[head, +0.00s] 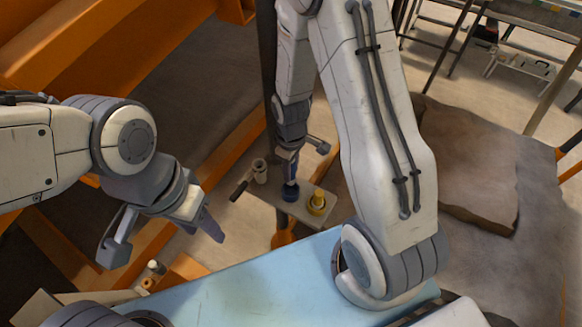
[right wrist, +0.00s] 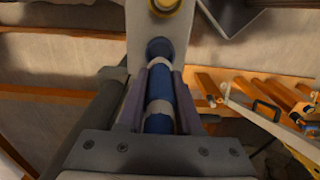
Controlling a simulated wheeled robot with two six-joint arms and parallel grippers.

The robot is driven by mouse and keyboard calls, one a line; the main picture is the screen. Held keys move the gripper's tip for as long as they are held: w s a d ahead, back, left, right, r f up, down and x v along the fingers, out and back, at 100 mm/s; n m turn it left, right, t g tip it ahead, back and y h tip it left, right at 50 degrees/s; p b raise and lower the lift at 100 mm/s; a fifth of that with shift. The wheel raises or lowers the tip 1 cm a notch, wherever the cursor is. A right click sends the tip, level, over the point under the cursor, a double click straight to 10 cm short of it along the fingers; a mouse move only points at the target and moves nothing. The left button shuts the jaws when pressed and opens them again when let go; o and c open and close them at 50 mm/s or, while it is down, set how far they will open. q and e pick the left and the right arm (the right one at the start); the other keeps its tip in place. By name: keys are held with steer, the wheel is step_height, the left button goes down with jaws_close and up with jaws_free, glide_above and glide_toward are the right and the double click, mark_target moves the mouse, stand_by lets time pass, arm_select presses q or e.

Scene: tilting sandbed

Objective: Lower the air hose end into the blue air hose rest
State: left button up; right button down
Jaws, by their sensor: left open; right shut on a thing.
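The blue air hose rest (head: 290,195) is a small round cup on a pale shelf plate in the head view. It also shows beyond my fingertips in the right wrist view (right wrist: 159,46). My right gripper (head: 290,157) points down above this rest. In the right wrist view, its two fingers (right wrist: 158,95) are shut on the air hose end (right wrist: 158,123), a blue tube with grey bands. The hose end lines up with the rest; I cannot tell whether its tip is inside or just above it. My left gripper (head: 207,222) is open and empty, left of the shelf.
The shelf plate (head: 272,196) also bears a yellow piece in a yellow holder (head: 317,204) just right of the blue rest, and a pale cup (head: 259,170) at left. A light blue surface (head: 250,285) lies in front. Orange frame beams stand at left.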

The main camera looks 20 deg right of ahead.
steer(key=shift+f+b, duration=1.95)
steer(key=shift+f, duration=0.7)
steer(key=c, duration=0.5)
jaws_free()
steer(key=shift+r, duration=0.55)
step_height(320, 180, up, 9)
steer(key=shift+r+b, duration=0.2)
steer(key=shift+b, duration=0.55)
